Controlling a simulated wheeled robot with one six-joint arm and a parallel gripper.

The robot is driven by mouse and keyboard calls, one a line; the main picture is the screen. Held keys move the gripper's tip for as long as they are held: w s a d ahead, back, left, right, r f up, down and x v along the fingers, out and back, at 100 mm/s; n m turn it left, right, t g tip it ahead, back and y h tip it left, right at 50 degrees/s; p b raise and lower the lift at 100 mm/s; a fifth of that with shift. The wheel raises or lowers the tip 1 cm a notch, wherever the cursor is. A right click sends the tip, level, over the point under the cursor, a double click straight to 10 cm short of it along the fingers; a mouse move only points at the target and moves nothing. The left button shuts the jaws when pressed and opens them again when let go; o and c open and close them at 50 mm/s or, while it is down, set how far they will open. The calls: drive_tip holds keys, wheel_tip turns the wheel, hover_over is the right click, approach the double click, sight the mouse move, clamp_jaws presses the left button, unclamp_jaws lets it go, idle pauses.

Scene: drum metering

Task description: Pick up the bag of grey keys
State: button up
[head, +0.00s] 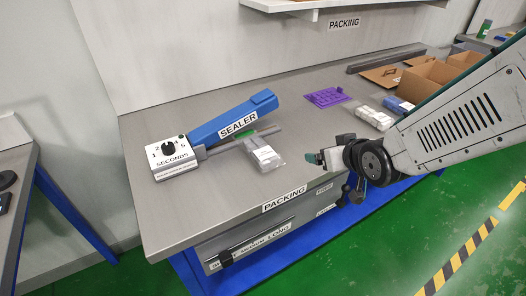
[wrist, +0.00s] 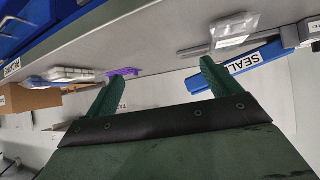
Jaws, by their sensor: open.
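A clear bag with pale grey contents (head: 262,153) lies on the bench beside the sealer, and it also shows in the wrist view (wrist: 235,28). A second clear bag with whitish contents (head: 373,117) lies farther right on the bench, near the boxes. I cannot tell for sure which holds grey keys. My gripper (head: 314,158) is at the bench's front edge, right of the first bag and apart from it. In the wrist view its two green fingers (wrist: 166,68) are spread with nothing between them.
The blue-armed sealer (head: 235,116) with its white dial box (head: 168,157) stands at the left. A blue item (head: 397,104) and cardboard boxes (head: 428,78) fill the right. The grey bench (head: 225,190) is clear in front of the sealer.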

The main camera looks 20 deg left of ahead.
sight(266, 157)
drive_tip(key=s+a+f+n+y, duration=0.1)
drive_tip(key=a+f, duration=0.1)
drive_tip(key=a, duration=0.2)
drive_tip(key=s+a+f+y, duration=0.1)
drive_tip(key=a+f, duration=0.1)
drive_tip(key=a, duration=0.2)
drive_tip(key=s+a+f+n+y, duration=0.1)
drive_tip(key=a+f+y, duration=0.1)
drive_tip(key=a, duration=0.2)
drive_tip(key=shift+s+n, duration=0.2)
drive_tip(key=shift+n, duration=0.1)
drive_tip(key=x, duration=0.7)
drive_tip(key=shift+w+a+r, duration=0.25)
drive_tip(key=shift+a+r, duration=0.05)
drive_tip(key=shift+a, duration=0.05)
drive_tip(key=c, duration=1.2)
drive_tip(key=shift+c, duration=0.4)
drive_tip(key=shift+r, duration=0.15)
